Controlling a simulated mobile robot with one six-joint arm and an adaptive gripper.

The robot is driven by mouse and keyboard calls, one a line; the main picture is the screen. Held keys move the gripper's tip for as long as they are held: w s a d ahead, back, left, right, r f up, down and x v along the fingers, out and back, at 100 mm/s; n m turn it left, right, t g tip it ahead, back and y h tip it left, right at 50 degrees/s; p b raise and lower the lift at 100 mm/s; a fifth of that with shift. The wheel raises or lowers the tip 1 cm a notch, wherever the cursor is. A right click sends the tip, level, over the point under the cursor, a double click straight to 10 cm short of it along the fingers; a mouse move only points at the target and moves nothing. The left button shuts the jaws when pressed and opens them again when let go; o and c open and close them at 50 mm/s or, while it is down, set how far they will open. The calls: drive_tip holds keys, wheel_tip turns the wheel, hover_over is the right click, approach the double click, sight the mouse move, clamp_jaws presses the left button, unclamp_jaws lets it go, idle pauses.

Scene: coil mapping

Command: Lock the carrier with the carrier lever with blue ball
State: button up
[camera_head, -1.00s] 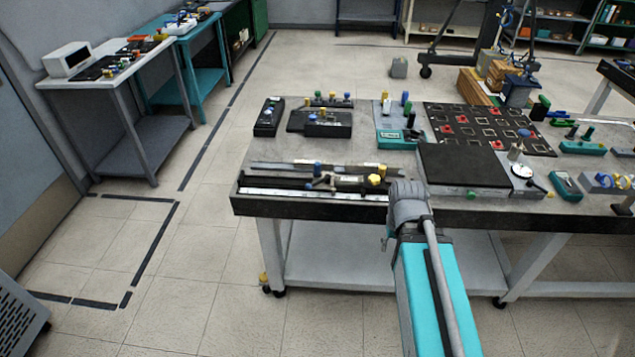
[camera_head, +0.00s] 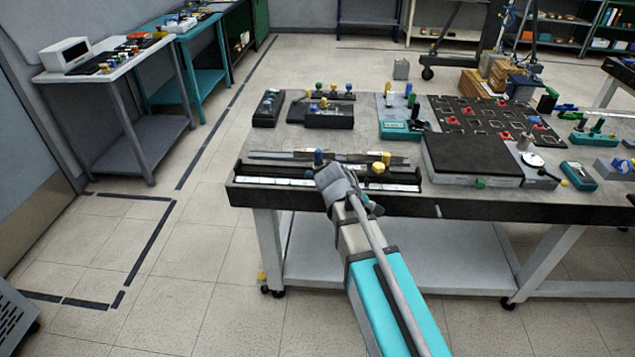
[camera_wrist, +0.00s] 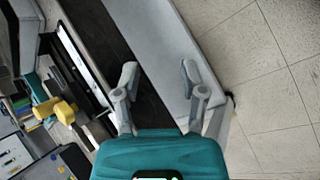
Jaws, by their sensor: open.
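In the head view, the carrier lever's blue ball (camera_head: 318,157) stands up from the long rail unit (camera_head: 278,182) at the table's front left. A yellow knob (camera_head: 380,166) stands to its right. My wrist covers much of the carrier just below the blue ball, and my fingers are hidden there. In the wrist view, my gripper (camera_wrist: 160,75) is open and empty, with the dark table edge and grey lower shelf behind its fingers. Yellow knobs (camera_wrist: 65,111) show to the left of the fingers; I cannot make out the blue ball there.
A flat black-topped box (camera_head: 470,158) lies right of the rail. Dark blocks with coloured knobs (camera_head: 329,116) and a teal device (camera_head: 400,131) stand behind it. The table's front edge (camera_head: 480,207) runs close below my wrist. Floor left of the table is clear.

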drive_tip(key=w+a+n+t+h+b, duration=0.4)
drive_tip(key=w+a+n+b, duration=0.35)
drive_tip(key=a, duration=0.55)
drive_tip(key=n+t+h+b, duration=0.3)
drive_tip(key=n+t+b, duration=0.1)
drive_tip(key=n+t, duration=0.15)
approach(309, 174)
drive_tip(key=shift+w+a+f+n+g, duration=0.3)
drive_tip(key=shift+a+g, duration=0.05)
drive_tip(key=shift+a, duration=0.2)
drive_tip(key=shift+d, duration=0.1)
drive_tip(key=shift+x, duration=6.85)
drive_tip(key=shift+r, duration=0.1)
clamp_jaws()
